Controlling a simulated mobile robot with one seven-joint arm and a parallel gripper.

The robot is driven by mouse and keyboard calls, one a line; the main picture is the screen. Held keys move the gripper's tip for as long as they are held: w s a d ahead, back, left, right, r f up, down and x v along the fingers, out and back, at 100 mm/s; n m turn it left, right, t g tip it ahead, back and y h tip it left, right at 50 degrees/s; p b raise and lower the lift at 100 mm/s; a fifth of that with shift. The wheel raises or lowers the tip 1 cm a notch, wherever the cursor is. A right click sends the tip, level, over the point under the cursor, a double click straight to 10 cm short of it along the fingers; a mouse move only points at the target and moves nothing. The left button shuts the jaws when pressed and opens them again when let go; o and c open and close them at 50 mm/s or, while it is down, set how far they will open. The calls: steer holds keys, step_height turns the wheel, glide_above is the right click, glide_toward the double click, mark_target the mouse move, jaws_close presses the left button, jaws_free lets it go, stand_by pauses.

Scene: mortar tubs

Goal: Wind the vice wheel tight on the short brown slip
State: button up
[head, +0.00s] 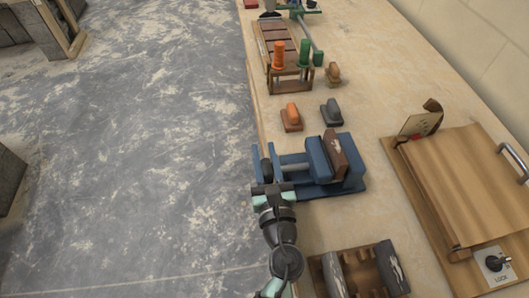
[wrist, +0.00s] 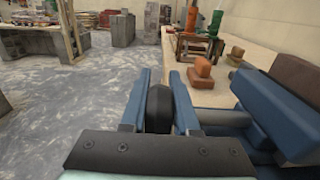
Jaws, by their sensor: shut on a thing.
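The blue vice (head: 351,179) stands on the bench beside its left edge. The brown slip (head: 336,150), with a pale mark, stands between the vice's jaws; I cannot tell how tightly. It also shows at the right of the wrist view (wrist: 284,88). The dark vice wheel (wrist: 159,108) sits between my gripper's two blue fingers in the wrist view. My gripper (head: 267,187) is shut on the wheel at the vice's left end. The wheel is seen nearly edge-on, and part of it is hidden by my gripper.
A wooden rack (head: 313,273) with dark slips stands nearer on the bench. A wooden box with a lid (head: 465,185) and a lock panel (head: 493,264) is at right. Orange (head: 291,117) and grey (head: 331,112) blocks lie beyond the vice. Open floor lies left.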

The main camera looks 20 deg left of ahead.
steer(key=shift+f+t+y+b, duration=0.25)
steer(key=shift+t+y+b, duration=0.05)
steer(key=shift+b, duration=1.45)
jaws_close()
steer(key=shift+b, duration=0.55)
steer(key=shift+s+r+t+b, duration=0.1)
steer(key=shift+r+t+b, duration=0.25)
steer(key=shift+b, duration=0.4)
steer(key=shift+r, duration=0.1)
steer(key=o, duration=0.9)
jaws_free()
step_height(320, 180, up, 10)
steer(key=p, duration=0.6)
